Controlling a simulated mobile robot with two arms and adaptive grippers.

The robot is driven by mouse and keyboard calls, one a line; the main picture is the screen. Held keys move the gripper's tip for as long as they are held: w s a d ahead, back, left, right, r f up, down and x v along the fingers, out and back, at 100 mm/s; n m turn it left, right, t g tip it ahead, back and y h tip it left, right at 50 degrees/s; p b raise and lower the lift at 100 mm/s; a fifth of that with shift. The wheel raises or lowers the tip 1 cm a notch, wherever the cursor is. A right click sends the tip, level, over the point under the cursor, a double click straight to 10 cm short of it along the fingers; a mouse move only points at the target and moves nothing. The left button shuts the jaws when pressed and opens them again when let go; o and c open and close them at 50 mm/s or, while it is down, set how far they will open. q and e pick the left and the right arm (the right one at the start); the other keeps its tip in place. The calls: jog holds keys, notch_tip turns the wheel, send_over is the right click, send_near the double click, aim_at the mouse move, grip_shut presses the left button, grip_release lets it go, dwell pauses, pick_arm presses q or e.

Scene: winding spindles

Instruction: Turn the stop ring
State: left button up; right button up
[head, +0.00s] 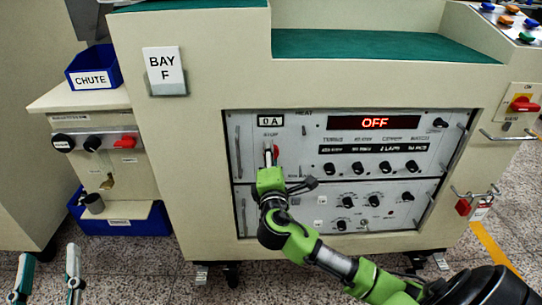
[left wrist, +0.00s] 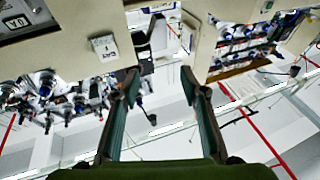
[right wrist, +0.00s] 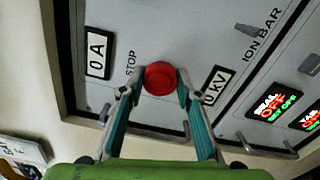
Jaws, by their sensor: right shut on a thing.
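The stop ring is a round red knob (right wrist: 160,77) beside the word STOP on the grey panel. In the head view only a little red of it (head: 276,151) shows beyond my right gripper (head: 271,160). In the right wrist view my right gripper (right wrist: 158,92) has a fingertip on each side of the red knob and is shut on it. My left gripper (head: 48,270) is at the lower left of the head view, away from the panel. In the left wrist view its fingers (left wrist: 160,82) are wide apart with nothing between them.
The panel (head: 330,215) has a red OFF display (head: 375,122), a 0 A plate (head: 270,120) and several black knobs. A blue CHUTE bin (head: 93,68) and a side shelf (head: 75,97) stand left. A red switch (head: 524,104) and a padlock (head: 463,207) are right.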

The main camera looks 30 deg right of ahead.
pick_arm(q)
jog(key=s+r+t+h+b, duration=0.1)
jog(key=s+r+t, duration=0.3)
jog(key=r, duration=0.3)
jog(key=shift+r+t+h+b, duration=0.25)
jog(key=shift+t+h+b, duration=0.05)
pick_arm(e)
jog(key=shift+m, duration=3.9)
pick_arm(q)
jog(key=shift+s, duration=0.1)
pick_arm(e)
jog(key=o, duration=1.1)
jog(key=v, duration=1.2)
